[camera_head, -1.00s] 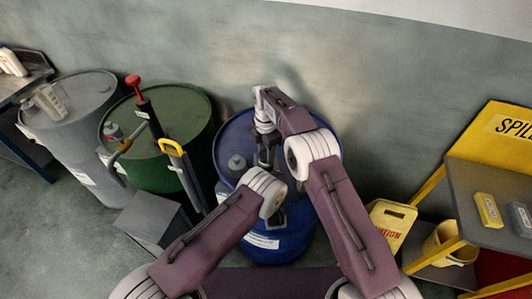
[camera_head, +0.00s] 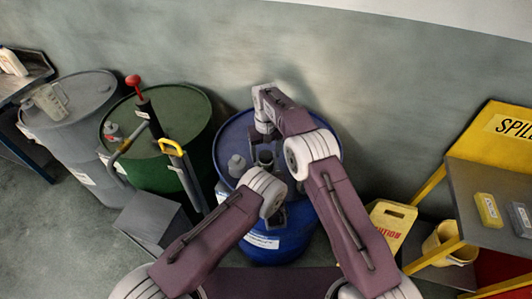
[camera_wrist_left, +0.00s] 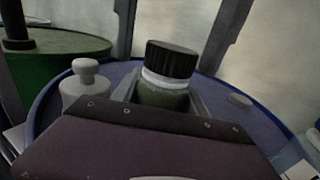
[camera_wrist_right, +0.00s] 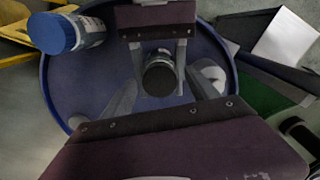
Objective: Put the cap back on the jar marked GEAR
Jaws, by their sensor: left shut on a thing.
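The jar (camera_wrist_left: 163,97) has a dark green body, a pale neck ring and a black ribbed cap (camera_wrist_left: 171,59) on its mouth. No GEAR marking is readable. My left gripper (camera_wrist_left: 165,100) is shut around the jar's body above the blue drum. In the right wrist view the cap (camera_wrist_right: 160,78) shows from above, with the left gripper's fingers on both sides. My right gripper (camera_wrist_right: 160,85) is open and empty, its fingers spread around the cap's line of sight. In the head view the right gripper (camera_head: 265,133) hangs above the cap (camera_head: 266,157), apart from it.
A grey knobbed fitting (camera_head: 237,165) stands on the blue drum (camera_head: 225,140) beside the jar. A blue-capped white jar (camera_wrist_right: 85,33) is near the drum's rim in the right wrist view. A green drum (camera_head: 195,105) with a pump stands left; a yellow spill shelf (camera_head: 490,135) stands right.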

